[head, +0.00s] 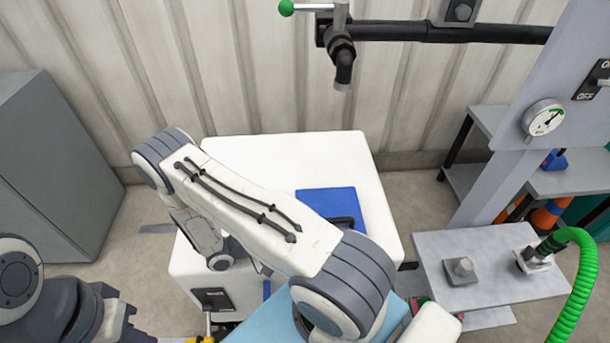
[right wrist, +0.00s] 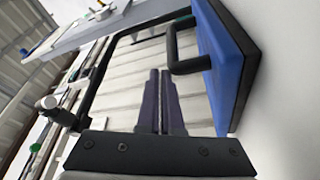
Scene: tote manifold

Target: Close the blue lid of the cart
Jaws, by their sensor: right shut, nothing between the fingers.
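The blue lid (head: 325,203) lies on the top of the white cart (head: 285,150) in the head view, partly behind my right forearm. In the right wrist view, the lid (right wrist: 232,60) shows a dark edge against the white surface and a black handle (right wrist: 185,55) standing out from its blue face. I cannot tell whether it sits fully down. My right gripper (right wrist: 160,75) is shut and empty, with its fingers beside the handle and apart from it. In the head view, my forearm hides most of the right gripper.
A grey cabinet (head: 50,160) stands at the left. A black pipe (head: 440,33) with a nozzle hangs above the cart's back. At the right are a grey post with a gauge (head: 543,117), a grey bench (head: 485,250) and a green hose (head: 582,285).

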